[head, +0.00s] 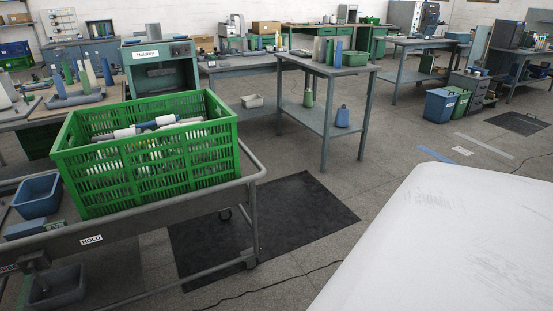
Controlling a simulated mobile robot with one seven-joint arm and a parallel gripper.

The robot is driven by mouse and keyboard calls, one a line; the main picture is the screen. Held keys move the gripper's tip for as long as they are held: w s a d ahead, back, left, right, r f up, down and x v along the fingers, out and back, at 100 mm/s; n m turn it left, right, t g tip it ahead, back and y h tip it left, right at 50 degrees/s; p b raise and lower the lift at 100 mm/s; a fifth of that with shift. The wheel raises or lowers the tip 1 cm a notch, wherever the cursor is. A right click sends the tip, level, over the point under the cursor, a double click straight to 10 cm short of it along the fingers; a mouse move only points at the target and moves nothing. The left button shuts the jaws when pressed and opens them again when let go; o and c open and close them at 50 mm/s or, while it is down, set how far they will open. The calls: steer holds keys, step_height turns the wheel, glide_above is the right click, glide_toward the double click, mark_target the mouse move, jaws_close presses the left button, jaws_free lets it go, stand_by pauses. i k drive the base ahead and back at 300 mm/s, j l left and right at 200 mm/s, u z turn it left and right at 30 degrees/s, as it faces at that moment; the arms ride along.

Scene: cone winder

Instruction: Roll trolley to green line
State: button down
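The grey metal trolley (150,221) stands at the lower left, with a tubular end frame and a white HOLD label on its side. A green slatted crate (165,172) sits on it, holding white and blue cones or tubes. A blue bin (38,194) is left of the crate. A caster shows under the trolley's right end. The left end runs out of the picture. I see no green line on the visible floor. My gripper is not in view.
A dark floor mat (305,212) lies right of and partly under the trolley. A dark cable crosses the floor nearby. A two-tier table (328,69) stands behind the mat. Blue tape (436,155) marks open floor at right. Blue and green bins (440,106) stand beyond.

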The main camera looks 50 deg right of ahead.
mark_target(108, 247)
steer(key=k+l+z, duration=0.15)
steer(key=l+z, duration=0.25)
steer(key=l, duration=0.5)
steer(key=l+z, duration=0.4)
steer(key=l, duration=0.5)
steer(key=i+l, duration=0.3)
steer(key=i, duration=0.25)
steer(key=i+l, duration=0.3)
steer(key=i, duration=0.2)
steer(key=i+l, duration=0.35)
steer(key=i, duration=0.2)
steer(key=i+l, duration=0.3)
steer(key=i, duration=0.25)
steer(key=j+u, duration=0.05)
